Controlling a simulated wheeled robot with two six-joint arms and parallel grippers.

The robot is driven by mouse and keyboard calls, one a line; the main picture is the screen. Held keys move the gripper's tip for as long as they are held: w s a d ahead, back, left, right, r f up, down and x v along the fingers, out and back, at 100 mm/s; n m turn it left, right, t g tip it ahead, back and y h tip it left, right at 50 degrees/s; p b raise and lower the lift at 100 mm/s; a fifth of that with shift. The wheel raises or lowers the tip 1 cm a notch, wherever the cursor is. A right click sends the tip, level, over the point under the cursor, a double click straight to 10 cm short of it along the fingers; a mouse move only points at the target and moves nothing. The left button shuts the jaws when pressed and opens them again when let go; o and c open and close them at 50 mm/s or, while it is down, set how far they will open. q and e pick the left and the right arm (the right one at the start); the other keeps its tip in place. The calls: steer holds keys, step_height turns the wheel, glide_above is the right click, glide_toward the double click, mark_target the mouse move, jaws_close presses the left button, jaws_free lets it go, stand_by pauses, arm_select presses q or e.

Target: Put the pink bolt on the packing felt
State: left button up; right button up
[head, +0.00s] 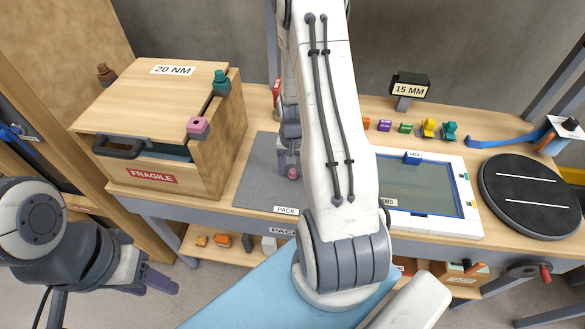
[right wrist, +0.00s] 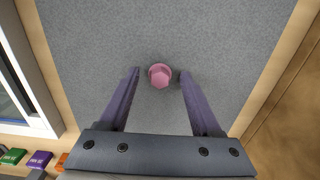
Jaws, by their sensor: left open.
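The pink bolt (head: 293,173) is on the grey packing felt (head: 258,180), which carries a PACK label at its front edge. In the right wrist view the bolt (right wrist: 160,76) shows its hexagonal head, with grey felt (right wrist: 105,35) around it. My right gripper (head: 288,165) is over the felt at the bolt. Its purple fingers (right wrist: 160,73) stand on either side of the bolt with a small gap at each side, so it is open. My left gripper (head: 155,282) is at the lower left, in front of the bench, open and away from the bolt.
A wooden FRAGILE box (head: 165,125) stands left of the felt. A screen panel (head: 425,215) and a black round turntable (head: 525,185) are to the right. Small coloured parts line the back under a 15 MM sign (head: 408,90). My right arm hides the bench's middle.

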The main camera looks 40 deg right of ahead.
mark_target(293, 172)
steer(key=shift+r, duration=0.3)
step_height(293, 172, up, 12)
steer(key=b, duration=0.1)
steer(key=s+a+r+n, duration=0.1)
steer(key=a+r+n, duration=0.25)
steer(key=a, duration=0.65)
steer(key=s+a+r+n, duration=0.1)
steer(key=a+r+n, duration=0.1)
steer(key=a+n, duration=0.5)
steer(key=s+a+r+n+y, duration=0.1)
steer(key=s+a+r+n, duration=0.2)
steer(key=s+a+n, duration=0.4)
steer(key=s+a, duration=0.7)
steer(key=shift+s, duration=0.15)
